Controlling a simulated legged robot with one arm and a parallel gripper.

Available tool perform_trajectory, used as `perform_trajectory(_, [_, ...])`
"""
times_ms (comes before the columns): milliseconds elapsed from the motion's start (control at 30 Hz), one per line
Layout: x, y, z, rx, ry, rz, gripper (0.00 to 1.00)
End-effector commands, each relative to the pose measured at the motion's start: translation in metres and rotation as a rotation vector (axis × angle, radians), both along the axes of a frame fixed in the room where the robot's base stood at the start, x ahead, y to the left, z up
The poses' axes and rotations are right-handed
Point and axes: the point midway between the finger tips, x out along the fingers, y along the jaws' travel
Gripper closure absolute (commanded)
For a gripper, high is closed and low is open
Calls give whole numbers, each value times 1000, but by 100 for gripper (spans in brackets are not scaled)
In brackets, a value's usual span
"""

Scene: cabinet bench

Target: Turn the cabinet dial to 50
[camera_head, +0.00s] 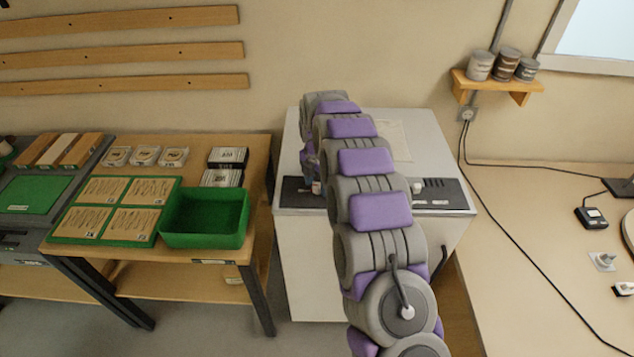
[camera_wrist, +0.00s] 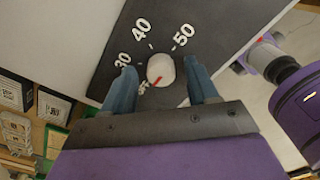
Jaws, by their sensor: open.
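The cabinet dial (camera_wrist: 160,70) is a round white knob with a red pointer, on a dark panel (camera_wrist: 100,88) marked 30, 40 and 50. The pointer aims down and left, away from the 50, towards a small mark near the left finger that I cannot read clearly. My gripper (camera_wrist: 160,67) is open. Its two blue fingers stand on either side of the knob, with a visible gap on each side. In the head view the white cabinet (camera_head: 302,255) stands behind my arm, which hides much of its dark top panel (camera_head: 294,193).
A wooden table at left holds a green bin (camera_head: 205,218), a green board (camera_head: 70,235) with cards, and small boxes (camera_head: 228,157). A bench (camera_head: 520,220) with a black cable lies at right. A wall shelf (camera_head: 497,86) holds three cans.

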Motion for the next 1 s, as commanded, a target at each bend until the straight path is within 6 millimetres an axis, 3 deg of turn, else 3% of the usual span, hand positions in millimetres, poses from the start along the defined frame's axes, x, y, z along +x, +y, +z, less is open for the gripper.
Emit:
perform_trajectory(133, [0, 0, 0, 1, -1, 0, 41])
perform_trajectory(700, [1, 1, 1, 1, -2, 0, 96])
perform_trajectory(1000, [1, 2, 1, 1, -2, -32, 97])
